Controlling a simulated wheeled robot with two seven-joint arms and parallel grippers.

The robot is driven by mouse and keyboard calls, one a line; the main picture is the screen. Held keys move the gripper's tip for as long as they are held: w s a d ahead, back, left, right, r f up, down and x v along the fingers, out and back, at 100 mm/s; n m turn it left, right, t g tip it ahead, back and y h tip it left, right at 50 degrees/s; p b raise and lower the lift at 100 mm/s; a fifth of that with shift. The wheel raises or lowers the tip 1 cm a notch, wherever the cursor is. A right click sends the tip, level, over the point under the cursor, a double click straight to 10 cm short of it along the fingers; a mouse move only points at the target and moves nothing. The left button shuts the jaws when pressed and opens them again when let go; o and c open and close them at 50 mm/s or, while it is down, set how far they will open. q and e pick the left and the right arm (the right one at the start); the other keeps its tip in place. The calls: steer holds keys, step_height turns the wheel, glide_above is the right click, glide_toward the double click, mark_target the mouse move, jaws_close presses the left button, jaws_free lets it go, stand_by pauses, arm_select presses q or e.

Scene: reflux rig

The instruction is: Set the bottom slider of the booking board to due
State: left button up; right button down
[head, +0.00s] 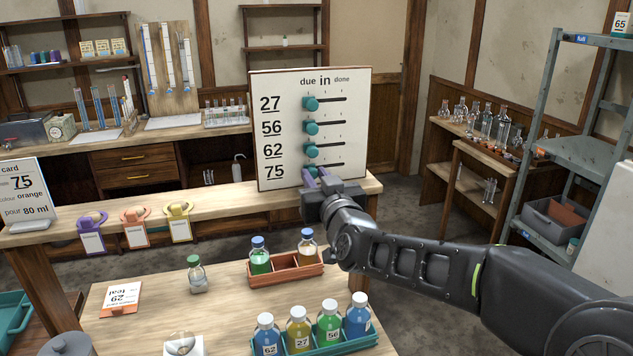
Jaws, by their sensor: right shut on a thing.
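The white booking board (283,122) stands upright on the back counter, with the words due, in and done along its top. Its rows are labelled 27, 56, 62 and 75, each with a slot. The teal knobs of the upper rows (311,103) sit at the left end of their slots, under due. My right gripper (317,178) is at the bottom row, 75, shut on the bottom slider (312,171). The fingers largely hide that knob, which appears near the left part of its slot. My left gripper is not in view.
A card stand (27,195) reading 75 is at the left of the counter. Below the board, bottles stand in an orange rack (286,274) and a teal rack (332,345), with a small bottle (196,274) on the near table. A metal shelf (547,130) stands at right.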

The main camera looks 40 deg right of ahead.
steer(key=c, duration=1.3)
jaws_free()
steer(key=shift+w+a, duration=0.1)
steer(key=shift+a, duration=0.2)
steer(key=shift+o, duration=0.2)
steer(key=b+v, duration=0.2)
steer(key=v, duration=0.5)
steer(key=shift+s, duration=0.4)
steer(key=shift+a, duration=0.1)
